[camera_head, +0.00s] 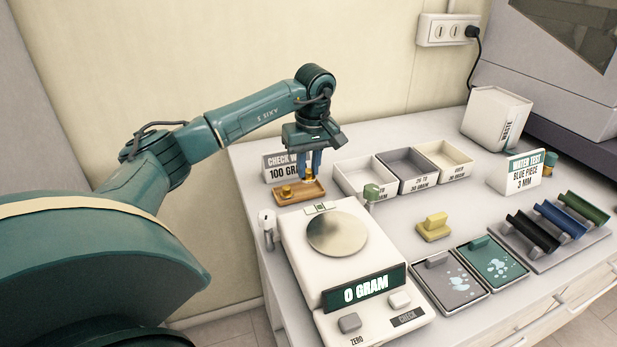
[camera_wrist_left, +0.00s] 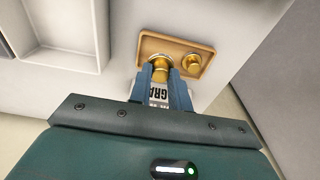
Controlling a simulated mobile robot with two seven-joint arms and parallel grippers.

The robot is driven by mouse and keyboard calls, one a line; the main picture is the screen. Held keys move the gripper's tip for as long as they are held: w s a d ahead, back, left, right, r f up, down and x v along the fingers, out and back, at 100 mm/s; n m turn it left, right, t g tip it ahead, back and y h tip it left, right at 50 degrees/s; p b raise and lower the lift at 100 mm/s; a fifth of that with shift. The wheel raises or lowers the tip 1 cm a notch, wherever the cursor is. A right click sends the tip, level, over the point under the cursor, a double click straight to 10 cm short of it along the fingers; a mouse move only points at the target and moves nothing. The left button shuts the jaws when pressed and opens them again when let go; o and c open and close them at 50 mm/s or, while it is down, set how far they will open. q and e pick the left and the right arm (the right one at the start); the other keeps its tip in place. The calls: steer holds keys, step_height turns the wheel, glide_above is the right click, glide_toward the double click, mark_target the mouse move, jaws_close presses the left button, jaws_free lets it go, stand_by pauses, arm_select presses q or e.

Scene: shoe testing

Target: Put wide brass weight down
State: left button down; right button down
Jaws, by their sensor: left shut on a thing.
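My left gripper (camera_head: 310,178) is over the right end of a small wooden tray (camera_head: 312,194) and is shut on the wide brass weight (camera_head: 308,177). In the left wrist view the weight (camera_wrist_left: 159,70) sits between the two blue fingertips (camera_wrist_left: 161,74), over the left part of the tray (camera_wrist_left: 190,43). I cannot tell whether its underside touches the tray. A second, smaller brass weight (camera_wrist_left: 193,62) stands in the tray beside it; it also shows in the head view (camera_head: 286,190). My right gripper is not in view.
Open sorting bins (camera_head: 365,192) are to the right. A scale (camera_head: 350,275) reading "0 GRAM" stands in front, its round plate (camera_head: 337,234) empty. A yellow piece (camera_head: 433,227) lies on the table.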

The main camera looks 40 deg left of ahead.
mark_target(309, 171)
arm_select(q)
steer(key=shift+f, duration=1.6)
steer(key=shift+f, duration=0.2)
steer(key=c, duration=1.6)
jaws_free()
steer(key=r, duration=0.4)
steer(key=d+r, duration=0.1)
steer(key=r, duration=0.7)
steer(key=shift+s+d+r, duration=0.15)
steer(key=shift+r, duration=0.05)
